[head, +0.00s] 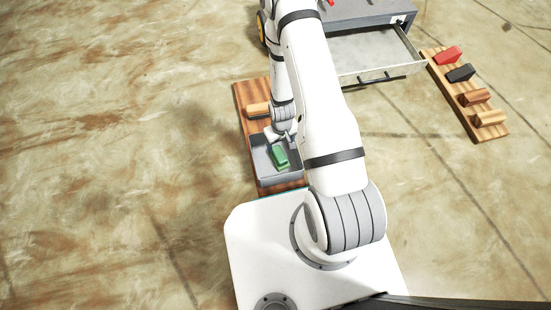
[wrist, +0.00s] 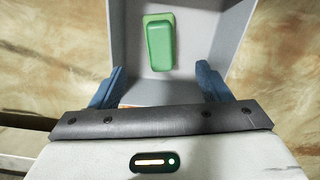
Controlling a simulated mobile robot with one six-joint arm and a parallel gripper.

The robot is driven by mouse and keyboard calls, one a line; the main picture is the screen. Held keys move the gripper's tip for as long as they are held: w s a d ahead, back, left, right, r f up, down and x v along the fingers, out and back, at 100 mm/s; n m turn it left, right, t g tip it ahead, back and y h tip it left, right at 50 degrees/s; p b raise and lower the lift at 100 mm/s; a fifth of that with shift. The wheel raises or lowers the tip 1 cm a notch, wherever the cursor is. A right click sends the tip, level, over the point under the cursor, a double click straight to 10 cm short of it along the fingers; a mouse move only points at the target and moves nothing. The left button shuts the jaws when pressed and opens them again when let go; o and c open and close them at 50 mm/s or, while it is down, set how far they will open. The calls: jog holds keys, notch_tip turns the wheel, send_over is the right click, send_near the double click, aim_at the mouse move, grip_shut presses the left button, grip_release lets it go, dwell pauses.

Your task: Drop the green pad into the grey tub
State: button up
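The green pad (head: 280,157) lies inside the grey tub (head: 262,163), on its floor as far as I can see. In the wrist view the pad (wrist: 160,44) is a raised green block with a lighter green edge, surrounded by the walls of the tub (wrist: 236,25). My gripper (wrist: 160,80) is open, its two blue fingers spread wide with nothing between them. The pad is just beyond the fingertips and apart from them. In the head view my gripper (head: 284,136) is at the tub's far edge, partly covered by my arm, which also hides the tub's right side.
The tub stands on a wooden board (head: 243,100), with an orange-tan block (head: 258,109) behind it. A grey cabinet (head: 360,10) has an open drawer (head: 372,55). A wooden rack (head: 445,80) at right holds red, black and wooden blocks. The floor at left is clear.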

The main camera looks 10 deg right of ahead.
jog(key=shift+o, duration=0.3)
notch_tip(320, 180, up, 8)
jog(key=p, duration=0.3)
jog(key=shift+f, duration=0.1)
notch_tip(320, 180, up, 40)
jog(key=w+m+t+p, duration=0.1)
jog(key=p, duration=1.5)
jog(key=s+r+p, duration=0.4)
jog(key=r+p, duration=0.1)
jog(key=r, duration=0.6)
jog(key=s+r+t+p, duration=0.1)
jog(key=s+r+p, duration=0.4)
jog(key=r, duration=0.6)
jog(key=s+r+m+p, duration=0.1)
jog(key=s+r+p, duration=0.3)
jog(key=r, duration=0.7)
jog(key=shift+s+r+t+p, duration=0.2)
jog(key=shift+s+t+p, duration=0.15)
jog(key=shift+p, duration=0.6)
jog(key=shift+s+d+r, duration=0.1)
jog(key=shift+s+r, duration=0.05)
jog(key=shift+s, duration=0.1)
jog(key=shift+c, duration=0.3)
